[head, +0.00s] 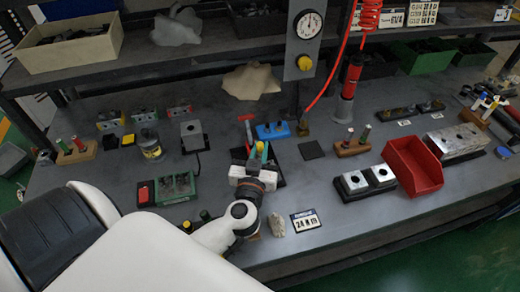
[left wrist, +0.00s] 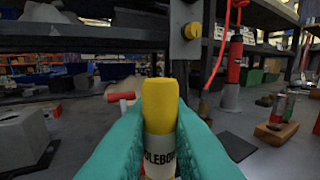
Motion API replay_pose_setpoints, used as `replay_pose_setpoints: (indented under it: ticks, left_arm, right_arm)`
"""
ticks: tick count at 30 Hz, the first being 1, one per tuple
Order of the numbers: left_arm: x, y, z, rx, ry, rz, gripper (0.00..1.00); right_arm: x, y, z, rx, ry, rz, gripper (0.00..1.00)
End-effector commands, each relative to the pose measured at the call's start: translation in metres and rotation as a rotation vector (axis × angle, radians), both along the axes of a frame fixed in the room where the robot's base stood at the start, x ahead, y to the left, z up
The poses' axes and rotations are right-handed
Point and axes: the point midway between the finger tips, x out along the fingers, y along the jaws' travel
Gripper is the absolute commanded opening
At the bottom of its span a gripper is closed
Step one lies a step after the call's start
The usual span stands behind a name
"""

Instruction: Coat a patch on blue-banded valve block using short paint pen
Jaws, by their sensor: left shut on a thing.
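My left gripper (head: 256,160) is over the middle of the grey bench. In the left wrist view its teal fingers (left wrist: 160,145) are shut on a pen-like paint marker (left wrist: 160,120). The marker has a yellow top and a white, dark-lettered label, and stands upright between the fingers. Its lower end is hidden. I cannot make out a blue band on any valve block. A blue piece (head: 272,130) with small parts lies just behind the gripper. My right gripper is not in view.
Wooden stands with upright pens are at the left (head: 77,152) and right (head: 352,148). A red bin (head: 412,165) is at the right. A green-framed fixture (head: 175,188) is left of the gripper. A red coiled hose (head: 368,15) hangs behind. A number card (head: 305,221) lies near the front edge.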

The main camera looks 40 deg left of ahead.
Motion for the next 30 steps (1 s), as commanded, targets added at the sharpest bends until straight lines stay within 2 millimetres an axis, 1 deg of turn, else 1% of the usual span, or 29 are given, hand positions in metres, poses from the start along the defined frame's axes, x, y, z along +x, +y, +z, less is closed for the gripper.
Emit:
replay_pose_setpoints:
  ticks: [24,30]
  left_arm:
    - [0.0000,-0.0001,-0.0083,0.000,0.000,0.000,0.00]
    - [0.0007,0.0006,-0.0073,0.000,0.000,0.000,0.00]
  right_arm:
    - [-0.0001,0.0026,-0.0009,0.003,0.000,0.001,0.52]
    - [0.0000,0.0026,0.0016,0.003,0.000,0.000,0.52]
